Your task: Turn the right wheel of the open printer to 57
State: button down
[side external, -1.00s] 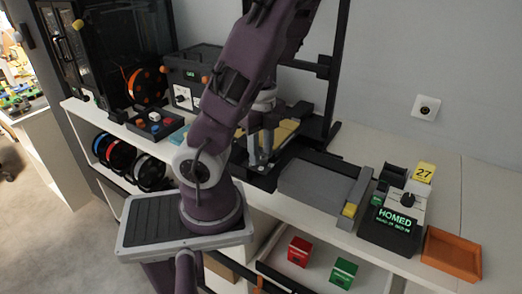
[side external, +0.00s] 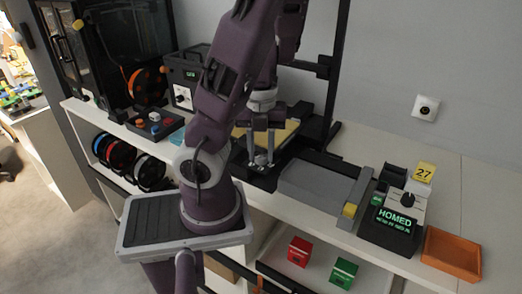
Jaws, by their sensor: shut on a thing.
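The open printer has a black upright frame (side external: 323,68) and a yellow bed (side external: 285,134) on a dark base. My gripper (side external: 260,160) points down at the front edge of the bed, with its two pale fingers side by side. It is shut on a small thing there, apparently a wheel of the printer. The fingers hide most of that wheel, and its setting is too small to read. The control box (side external: 392,232) at the right has a screen with green text reading HOMED and a smaller unreadable line. A yellow card (side external: 424,172) behind it shows 27.
A grey tray (side external: 318,187) stands right of the printer, and an orange tray (side external: 452,252) right of the control box. An open drawer below holds a red box (side external: 299,251) and a green box (side external: 343,272). A black enclosed printer (side external: 98,52) stands at the left.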

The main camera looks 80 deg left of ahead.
aim_at(261, 155)
jog(key=shift+m, duration=1.1)
jog(key=c, duration=1.3)
grip_release()
jog(key=shift+c, duration=0.2)
jog(key=shift+r, duration=3.55)
